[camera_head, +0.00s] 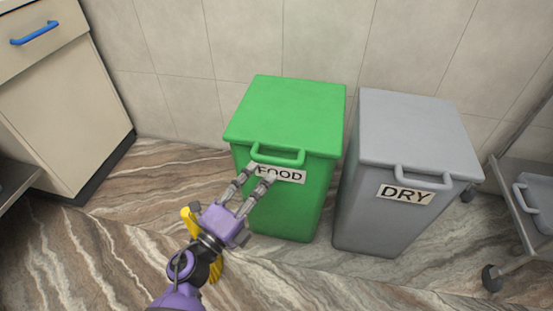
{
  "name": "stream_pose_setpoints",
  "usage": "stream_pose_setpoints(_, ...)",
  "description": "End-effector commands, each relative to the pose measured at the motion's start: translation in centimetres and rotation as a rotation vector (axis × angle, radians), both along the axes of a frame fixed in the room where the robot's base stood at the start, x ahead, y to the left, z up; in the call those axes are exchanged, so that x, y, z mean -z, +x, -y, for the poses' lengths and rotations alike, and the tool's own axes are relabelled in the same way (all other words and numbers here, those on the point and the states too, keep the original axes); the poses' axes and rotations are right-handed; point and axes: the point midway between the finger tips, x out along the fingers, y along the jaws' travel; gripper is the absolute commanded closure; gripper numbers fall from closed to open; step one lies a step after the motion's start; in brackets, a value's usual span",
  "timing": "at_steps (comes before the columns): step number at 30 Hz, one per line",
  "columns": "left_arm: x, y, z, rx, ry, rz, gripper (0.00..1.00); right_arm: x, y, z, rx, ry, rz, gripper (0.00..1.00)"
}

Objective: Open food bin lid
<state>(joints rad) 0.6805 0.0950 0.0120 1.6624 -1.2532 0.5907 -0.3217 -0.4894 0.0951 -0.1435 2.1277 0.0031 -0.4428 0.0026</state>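The green food bin (300,212) stands against the tiled wall, with a "FOOD" label (290,176) on its front. Its green lid (290,112) is closed, and a loop handle (278,159) sticks out at the lid's front edge. My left gripper (262,173) reaches up from the bottom of the picture. Its two fingers are apart, with the tips just in front of the label and close below the handle's left part. Nothing shows between the fingers. I cannot tell whether the tips touch the handle. My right gripper is not in view.
A grey bin (372,215) labelled "DRY" stands close at the right, its lid closed. A cream cabinet (70,105) with a blue drawer handle is at the left. A wheeled metal cart (520,215) is at the far right. Marbled floor (130,225) lies clear at the left.

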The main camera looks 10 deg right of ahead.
Motion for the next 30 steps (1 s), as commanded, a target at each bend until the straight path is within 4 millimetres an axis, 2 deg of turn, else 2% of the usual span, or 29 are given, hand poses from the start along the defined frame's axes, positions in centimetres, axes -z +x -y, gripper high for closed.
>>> stream_pose_setpoints(15, -1.2, 5.0, 4.7, 0.001, -0.002, 0.004, 0.67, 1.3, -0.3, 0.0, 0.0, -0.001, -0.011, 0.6)
stream_pose_setpoints(26, -1.4, 5.4, 5.1, 0.0, -0.002, 0.004, 0.67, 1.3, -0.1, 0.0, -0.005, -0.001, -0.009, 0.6)
stream_pose_setpoints(30, -1.4, 5.4, 5.1, 0.0, -0.002, 0.004, 0.84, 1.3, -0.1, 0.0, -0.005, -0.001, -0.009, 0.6)
